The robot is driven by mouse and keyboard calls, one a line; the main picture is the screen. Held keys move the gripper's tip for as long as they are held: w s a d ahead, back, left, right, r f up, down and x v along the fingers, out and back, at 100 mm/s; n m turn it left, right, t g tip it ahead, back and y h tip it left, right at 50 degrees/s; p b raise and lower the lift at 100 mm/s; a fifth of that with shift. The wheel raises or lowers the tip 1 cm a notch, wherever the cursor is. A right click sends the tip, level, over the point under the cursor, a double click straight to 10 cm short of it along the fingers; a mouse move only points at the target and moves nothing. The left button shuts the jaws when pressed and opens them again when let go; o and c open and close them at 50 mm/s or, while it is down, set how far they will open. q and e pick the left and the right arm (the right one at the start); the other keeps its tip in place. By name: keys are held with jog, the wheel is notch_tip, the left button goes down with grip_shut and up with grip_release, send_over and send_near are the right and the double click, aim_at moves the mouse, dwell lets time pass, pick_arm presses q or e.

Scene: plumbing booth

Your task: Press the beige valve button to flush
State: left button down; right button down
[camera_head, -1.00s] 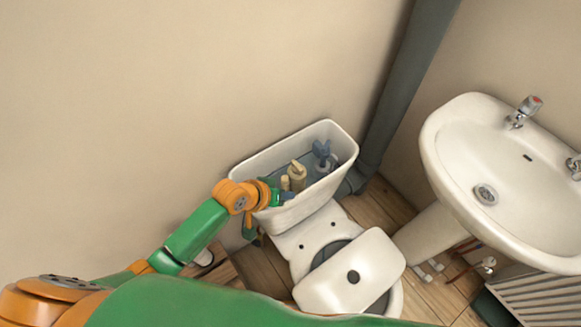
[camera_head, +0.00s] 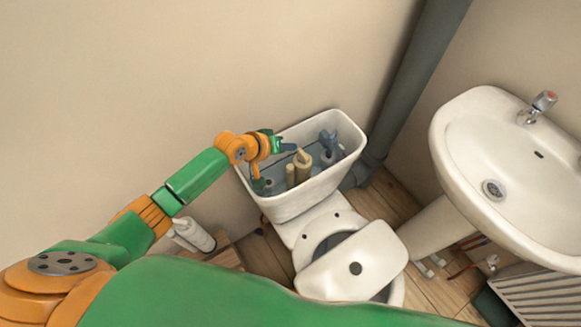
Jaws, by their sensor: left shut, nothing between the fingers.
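The open white cistern (camera_head: 297,200) stands against the wall with its lid off. Inside it the beige valve (camera_head: 303,163) stands upright, with its button at the top. A shorter beige cylinder (camera_head: 290,175) is beside it on the left. A blue-grey fitting (camera_head: 328,143) stands to its right. My left gripper (camera_head: 289,147) is over the left rear part of the cistern, just left of the beige valve's top in the picture. It is shut and empty. Whether it touches the valve cannot be told. My right gripper is not in view.
A white sink (camera_head: 500,150) is at the right. A dark pipe (camera_head: 410,90) rises behind.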

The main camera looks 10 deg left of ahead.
pick_arm(q)
jog(key=b, duration=0.6)
send_near(296, 163)
jog(key=x, duration=0.4)
jog(key=shift+w+d, duration=0.2)
jog(key=shift+w, duration=0.3)
jog(key=shift+f+b, duration=0.15)
jog(key=shift+b, duration=0.15)
dwell(0.5)
jog(key=shift+f, duration=0.3)
